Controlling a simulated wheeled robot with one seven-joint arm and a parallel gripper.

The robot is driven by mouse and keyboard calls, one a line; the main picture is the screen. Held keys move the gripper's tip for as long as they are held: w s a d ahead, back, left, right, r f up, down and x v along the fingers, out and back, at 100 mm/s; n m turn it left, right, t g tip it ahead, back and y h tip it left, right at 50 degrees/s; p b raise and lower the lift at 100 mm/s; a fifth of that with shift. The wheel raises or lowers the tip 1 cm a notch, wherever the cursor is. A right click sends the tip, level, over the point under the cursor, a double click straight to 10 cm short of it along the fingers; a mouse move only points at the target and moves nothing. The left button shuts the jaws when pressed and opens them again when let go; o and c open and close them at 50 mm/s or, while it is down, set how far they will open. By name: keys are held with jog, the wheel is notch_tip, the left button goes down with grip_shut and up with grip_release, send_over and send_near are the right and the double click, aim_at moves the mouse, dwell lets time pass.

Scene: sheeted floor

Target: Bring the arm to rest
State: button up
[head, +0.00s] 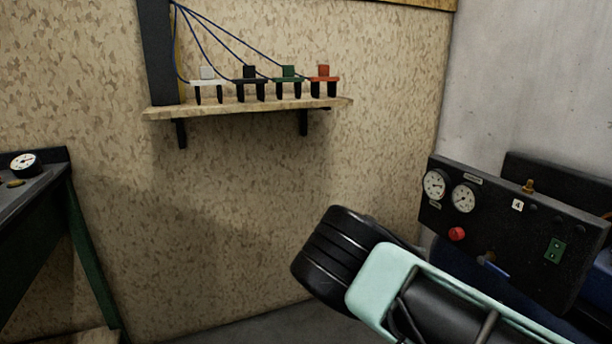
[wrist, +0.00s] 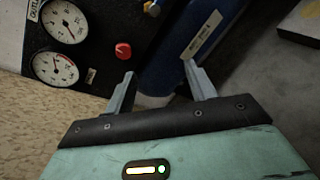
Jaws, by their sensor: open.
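My gripper (wrist: 157,83) shows in the wrist view with its two grey fingers spread apart and nothing between them. Beyond the fingers are a black gauge panel (wrist: 95,12) and a blue cylinder (wrist: 178,50). I cannot tell how far the fingertips are from them. In the head view my black and pale green arm reaches in from the lower right, in front of the wall. The fingers do not show in the head view.
The black panel (head: 500,225) with two gauges and a red knob (head: 457,234) stands at the right, close to my arm. A wooden shelf (head: 240,108) holds several coloured plug-like items on the wall. A green-legged bench (head: 85,245) stands at the left. Bare wall lies between.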

jog(key=s+a+r+m+g+y, duration=0.2)
jog(key=s+a+y, duration=0.3)
jog(key=s, duration=0.4)
jog(key=s+a+r+m+g+y, duration=0.2)
jog(key=s+a+y, duration=0.3)
jog(key=s, duration=0.3)
jog(key=s+a+r+y, duration=0.2)
jog(key=s+a+r, duration=0.15)
jog(key=s, duration=0.45)
jog(key=s+a+r+t+y, duration=0.1)
jog(key=s+a+r+y, duration=0.1)
jog(key=s+r, duration=0.35)
jog(key=s+a+r+y, duration=0.2)
jog(key=s+r, duration=0.1)
jog(key=s, duration=0.6)
notch_tip(320, 180, up, 22)
jog(key=p, duration=2.2)
jog(key=shift+s+f+m, duration=0.15)
jog(key=shift+s+m, duration=0.15)
